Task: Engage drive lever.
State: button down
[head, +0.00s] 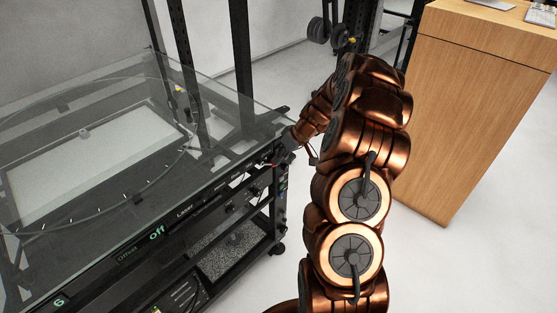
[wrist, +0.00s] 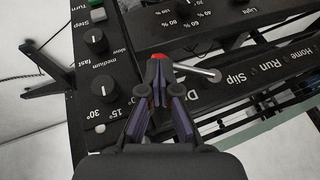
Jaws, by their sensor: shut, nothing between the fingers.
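The lever (wrist: 200,72) is a silver rod with a rounded end in the wrist view. A red part shows at the tips. I cannot tell whether the tips touch the lever. In the head view my gripper (head: 278,158) is at the panel on the turntable's near right corner; the lever is too small to make out there.
The panel carries black knobs (wrist: 103,88), a green button (wrist: 96,4) and "Slip", "Run", "Home" labels. The glass-topped turntable (head: 215,95) spans the left of the head view. A wooden cabinet (head: 475,110) stands right, with clear floor between it and my arm.

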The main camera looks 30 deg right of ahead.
jog(key=a+f+y+b, duration=0.1)
jog(key=y+b, duration=0.1)
jog(key=b, duration=0.2)
jog(key=f+m+y+b, duration=0.1)
jog(key=f+b, duration=0.1)
jog(key=b, duration=0.2)
jog(key=a+f+y+b, duration=0.1)
jog(key=y+b, duration=0.1)
jog(key=b, duration=0.2)
jog(key=shift+s+a+f+m+g+y, duration=0.25)
jog(key=shift+a+f+m+g+y, duration=0.05)
jog(key=shift+a+f, duration=0.1)
dwell(0.6)
jog(key=s+d+r, duration=0.1)
jog(key=d+r, duration=0.1)
jog(key=d, duration=0.4)
jog(key=s+d+r+p, duration=0.1)
jog(key=s+d+r, duration=0.1)
jog(key=d, duration=0.5)
jog(key=shift+s+r+p, duration=0.15)
jog(key=shift+r+p, duration=0.05)
jog(key=shift+p, duration=0.1)
dwell(0.6)
